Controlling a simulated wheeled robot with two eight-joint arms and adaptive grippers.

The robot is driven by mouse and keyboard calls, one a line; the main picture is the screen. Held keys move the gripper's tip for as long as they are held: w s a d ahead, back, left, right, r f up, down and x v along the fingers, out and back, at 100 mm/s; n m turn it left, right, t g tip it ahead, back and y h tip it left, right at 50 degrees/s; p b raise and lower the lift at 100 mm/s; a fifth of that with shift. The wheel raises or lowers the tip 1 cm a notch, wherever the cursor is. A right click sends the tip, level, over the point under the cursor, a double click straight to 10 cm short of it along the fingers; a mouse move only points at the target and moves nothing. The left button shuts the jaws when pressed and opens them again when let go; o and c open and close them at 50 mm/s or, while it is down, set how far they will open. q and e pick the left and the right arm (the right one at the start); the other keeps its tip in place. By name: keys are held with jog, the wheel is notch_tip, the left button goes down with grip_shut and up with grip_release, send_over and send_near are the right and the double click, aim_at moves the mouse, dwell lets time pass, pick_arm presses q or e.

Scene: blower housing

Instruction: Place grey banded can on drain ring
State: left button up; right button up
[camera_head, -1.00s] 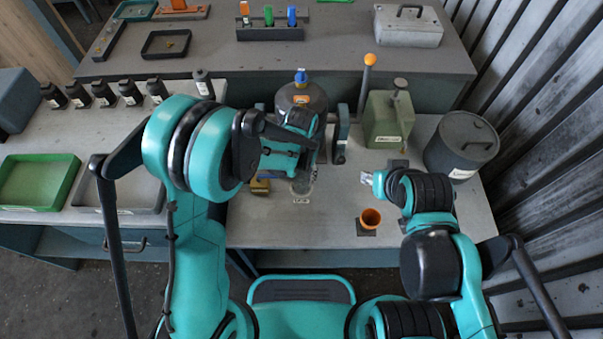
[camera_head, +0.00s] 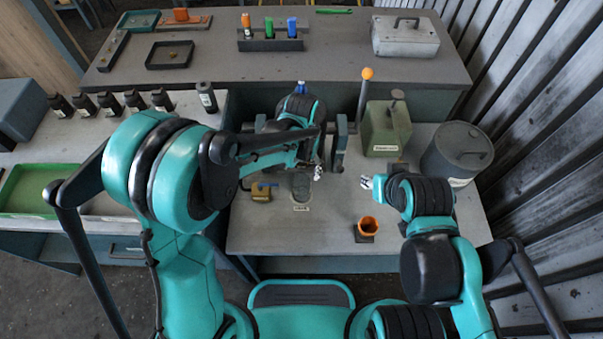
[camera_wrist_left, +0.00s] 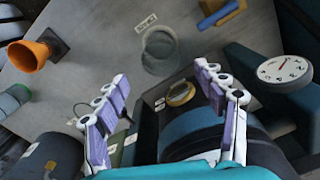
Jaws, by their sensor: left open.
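A small grey can with a dark top and pale band (camera_head: 207,97) stands at the right end of the row on the left bench. The drain ring appears to be the round, glassy-looking piece (camera_head: 301,185) beside a white label on the middle table. It also shows in the left wrist view (camera_wrist_left: 160,48), and I cannot tell what lies inside it. My left gripper (camera_head: 316,170) is beyond the ring, over the front of the dark housing. Its pads are wide apart and empty in the left wrist view (camera_wrist_left: 162,92). My right gripper (camera_head: 368,183) is right of the ring; its opening is unclear.
Several black bottles (camera_head: 107,103) line the left bench. The dark housing (camera_wrist_left: 195,120) stands behind the ring. An orange funnel cup (camera_head: 368,225), green jerry can (camera_head: 388,128) and grey drum (camera_head: 458,152) are to the right. A yellow-brown block (camera_head: 261,191) lies left of the ring.

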pick_arm(q)
jog(key=s+a+r+n+t, duration=0.2)
jog(key=s+a+r+t, duration=0.15)
jog(key=a+r, duration=0.75)
jog(key=s+a+r+n+t, duration=0.2)
jog(key=s+a+r+t, duration=0.1)
jog(key=s+a, duration=0.4)
jog(key=shift+s+r+t+p, duration=0.35)
jog(key=shift+s+r, duration=0.4)
jog(key=shift+s, duration=0.05)
jog(key=shift+d, duration=0.1)
dwell(1.0)
